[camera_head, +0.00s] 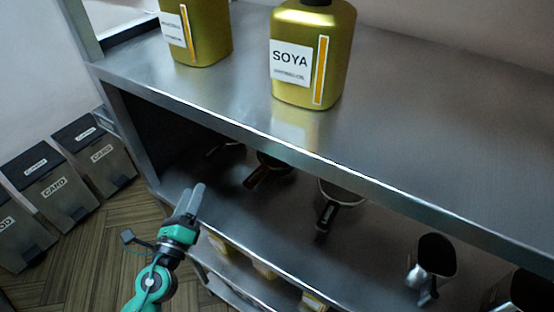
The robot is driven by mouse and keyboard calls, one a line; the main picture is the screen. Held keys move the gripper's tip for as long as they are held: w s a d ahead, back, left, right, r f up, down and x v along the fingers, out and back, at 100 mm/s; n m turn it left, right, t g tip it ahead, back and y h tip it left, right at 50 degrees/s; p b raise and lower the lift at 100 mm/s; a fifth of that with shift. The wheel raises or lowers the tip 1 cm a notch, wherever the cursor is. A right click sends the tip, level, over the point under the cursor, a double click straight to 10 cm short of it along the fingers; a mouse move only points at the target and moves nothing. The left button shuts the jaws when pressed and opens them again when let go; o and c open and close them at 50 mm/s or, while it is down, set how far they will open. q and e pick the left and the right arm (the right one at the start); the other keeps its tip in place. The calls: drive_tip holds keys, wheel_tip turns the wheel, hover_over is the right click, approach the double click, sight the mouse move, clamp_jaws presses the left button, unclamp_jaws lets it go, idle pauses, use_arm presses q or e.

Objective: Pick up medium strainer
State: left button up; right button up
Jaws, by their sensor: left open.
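Three round, dark-handled pieces that look like strainers lie in a row on the shaded middle shelf. The largest-looking one (342,194) is on the right, with its handle toward the front edge. The middle one (268,172), with a brownish handle, is partly hidden by the upper shelf's edge. The left one (226,149) is mostly in shadow. The middle one may be the medium strainer, but I cannot tell for sure. My left gripper (193,199) is open and empty, in front of the shelf and left of the strainers, apart from them. My right gripper is not in view.
Two yellow oil jugs, one labelled SOYA (309,60), stand on the steel upper shelf (420,110). A metal scoop (434,262) lies at right on the middle shelf. Yellow-capped items sit below. Labelled bins (100,160) stand at left on the wooden floor (85,265).

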sight(259, 172)
use_arm(q)
drive_tip(key=d+f+m+g+h, duration=0.1)
drive_tip(key=d+m+h, duration=0.1)
drive_tip(key=m, duration=0.2)
drive_tip(key=d+f+m+g+h, duration=0.1)
drive_tip(key=d+m+g, duration=0.1)
drive_tip(key=m, duration=0.2)
drive_tip(key=d+f+m+g+h, duration=0.1)
drive_tip(key=d+m+g+h, duration=0.1)
drive_tip(key=m, duration=0.2)
drive_tip(key=shift+w+d+f+h, duration=0.1)
drive_tip(key=shift+w+f+h, duration=0.05)
drive_tip(key=shift+f+h, duration=0.15)
drive_tip(key=shift+d+f+m, duration=0.15)
drive_tip(key=shift+f+m, duration=0.1)
drive_tip(key=shift+m, duration=0.45)
drive_tip(key=shift+w+d+f+g, duration=0.1)
drive_tip(key=shift+w+d+g, duration=0.1)
drive_tip(key=shift+g, duration=0.2)
drive_tip(key=p+x, duration=0.3)
drive_tip(key=x, duration=1)
drive_tip(key=shift+d, duration=0.2)
drive_tip(key=c, duration=1.1)
drive_tip(key=shift+c, duration=0.2)
drive_tip(key=shift+r, duration=0.2)
